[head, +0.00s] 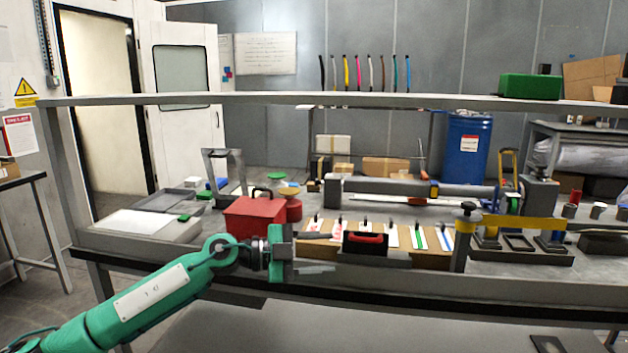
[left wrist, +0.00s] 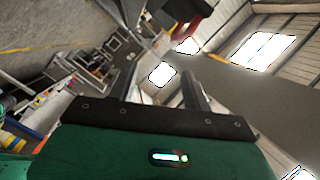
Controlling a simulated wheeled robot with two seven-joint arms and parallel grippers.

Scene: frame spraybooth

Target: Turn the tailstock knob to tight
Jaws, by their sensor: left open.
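My left gripper (head: 312,253) is at the bench's front edge, well left of that block and nearer to me. It is open with nothing between its fingers; the left wrist view also shows the two spread fingers (left wrist: 160,88). My right gripper is not in view.
A red box (head: 254,217) stands behind my left gripper. A black caddy with a red handle (head: 364,240) and a tray of coloured strips (head: 434,260) lie to its right. A post (head: 463,238) with a yellow band stands before the fixture's right part. A rail (head: 300,100) crosses above.

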